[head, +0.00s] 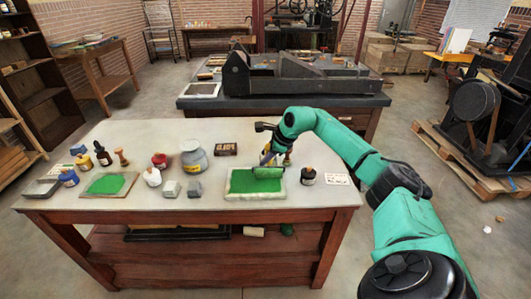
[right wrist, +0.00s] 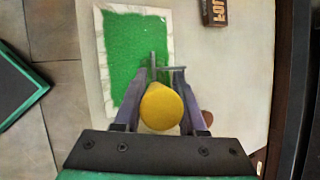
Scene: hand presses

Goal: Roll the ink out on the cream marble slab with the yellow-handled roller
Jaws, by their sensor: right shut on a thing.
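The cream marble slab (head: 232,194) lies near the front of the table, right of centre. A wide patch of green ink covers most of its top; its pale veined rim also shows in the right wrist view (right wrist: 104,80). The roller (head: 267,172) has a green-coated drum, which is over the slab's inked top and seems to rest on it. Its yellow handle (right wrist: 160,107) is between the fingers of my right gripper (right wrist: 160,82), which is shut on it. The right gripper (head: 276,157) is above the slab's right half in the head view. My left gripper is not in view.
A dark bottle (head: 308,176) and a card (head: 338,179) stand and lie right of the slab. Grey blocks (head: 194,187), a grey jar (head: 194,158) and small bottles are to its left. Another green-inked slab (head: 108,185) lies farther left. A brown box (head: 226,149) is behind.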

